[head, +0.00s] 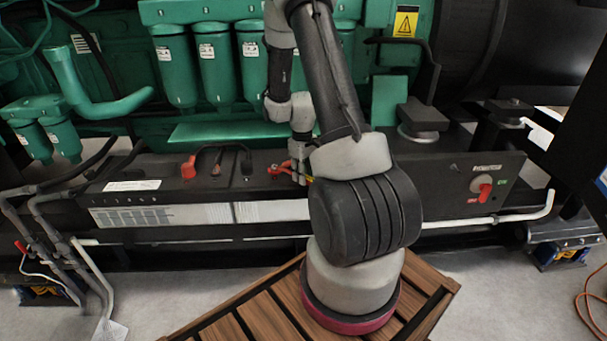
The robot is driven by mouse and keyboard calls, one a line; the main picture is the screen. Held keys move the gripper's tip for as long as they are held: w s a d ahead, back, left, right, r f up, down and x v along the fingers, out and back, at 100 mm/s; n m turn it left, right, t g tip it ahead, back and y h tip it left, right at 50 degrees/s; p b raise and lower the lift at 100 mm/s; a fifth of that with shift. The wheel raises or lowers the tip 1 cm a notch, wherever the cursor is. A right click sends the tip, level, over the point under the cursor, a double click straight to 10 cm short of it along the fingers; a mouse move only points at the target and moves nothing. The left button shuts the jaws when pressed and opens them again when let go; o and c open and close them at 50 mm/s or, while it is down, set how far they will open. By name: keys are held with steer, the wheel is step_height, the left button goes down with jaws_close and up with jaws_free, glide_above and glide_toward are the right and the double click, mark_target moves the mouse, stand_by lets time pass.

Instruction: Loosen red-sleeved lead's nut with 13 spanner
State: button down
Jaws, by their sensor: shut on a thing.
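My gripper (299,174) is low over the dark battery box (240,190), partly hidden behind my own arm. It is shut on a small red tool that looks like a spanner (278,169), its forked red end pointing left; its size mark cannot be read. A red sleeve or cap (188,168) stands on the box top farther left, with a dark lead (213,148) arching from it. This looks like the red-sleeved lead. Its nut is too small to make out. The red tool is well to the right of the red sleeve, apart from it.
The green engine with several filter canisters (218,70) rises behind the box. A red rotary switch (484,188) is on the box's right front. White pipes (470,222) run along the front. A slatted wooden platform (225,328) lies below, with grey floor around it.

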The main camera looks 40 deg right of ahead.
steer(key=shift+w+r, duration=0.1)
steer(key=shift+r, duration=0.35)
steer(key=shift+r, duration=0.35)
steer(key=shift+r, duration=0.1)
steer(key=shift+r, duration=2.15)
